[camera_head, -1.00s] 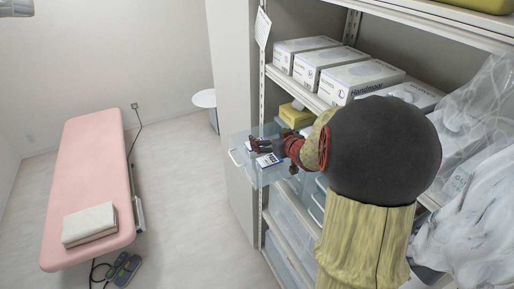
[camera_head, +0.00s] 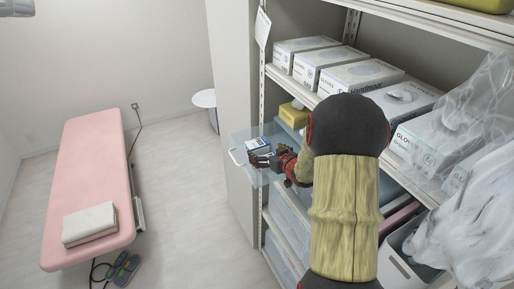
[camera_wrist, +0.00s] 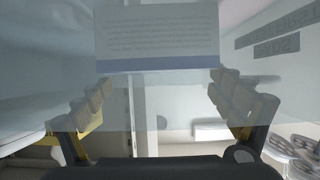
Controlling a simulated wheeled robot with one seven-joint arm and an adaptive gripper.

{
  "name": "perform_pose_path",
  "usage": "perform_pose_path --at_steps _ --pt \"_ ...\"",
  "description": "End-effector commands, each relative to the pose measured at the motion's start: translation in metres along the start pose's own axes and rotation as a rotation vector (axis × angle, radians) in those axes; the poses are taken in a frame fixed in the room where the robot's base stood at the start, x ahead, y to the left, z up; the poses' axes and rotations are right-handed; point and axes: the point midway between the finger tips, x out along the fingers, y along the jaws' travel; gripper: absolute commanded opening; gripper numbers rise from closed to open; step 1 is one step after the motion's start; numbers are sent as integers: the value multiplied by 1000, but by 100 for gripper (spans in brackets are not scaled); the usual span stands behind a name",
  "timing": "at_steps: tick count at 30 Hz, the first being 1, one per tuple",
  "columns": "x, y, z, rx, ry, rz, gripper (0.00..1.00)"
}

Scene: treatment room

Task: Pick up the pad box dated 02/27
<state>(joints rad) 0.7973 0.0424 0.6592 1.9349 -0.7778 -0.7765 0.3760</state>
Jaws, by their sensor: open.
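A clear drawer (camera_head: 240,166) is pulled out from the shelf in the head view. A small white box with blue marks (camera_head: 258,145) lies in it, towards its far side. My gripper (camera_head: 261,161) is over the drawer, on the near side of that box, with nothing seen between its fingers. In the wrist view a pale box face with printed lines and a blue band (camera_wrist: 158,35) is at the top, ahead of my gripper (camera_wrist: 162,84). The fingers are spread wide, left and right. I cannot read a date on any box.
Glove boxes (camera_head: 356,77) line the shelf above the drawer. A yellow box (camera_head: 295,114) stands behind it. Plastic bags (camera_head: 470,130) hang at the right. A pink treatment bed (camera_head: 95,180) is at the left, with open floor (camera_head: 180,200) between.

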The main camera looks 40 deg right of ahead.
Motion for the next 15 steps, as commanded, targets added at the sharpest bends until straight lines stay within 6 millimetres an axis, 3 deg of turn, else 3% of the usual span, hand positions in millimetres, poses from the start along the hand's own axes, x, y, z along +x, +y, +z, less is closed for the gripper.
perform_pose_path --at_steps 7,15 --pt "35 0 0 0 0 -1 93" --pt "43 0 0 0 0 1 93"
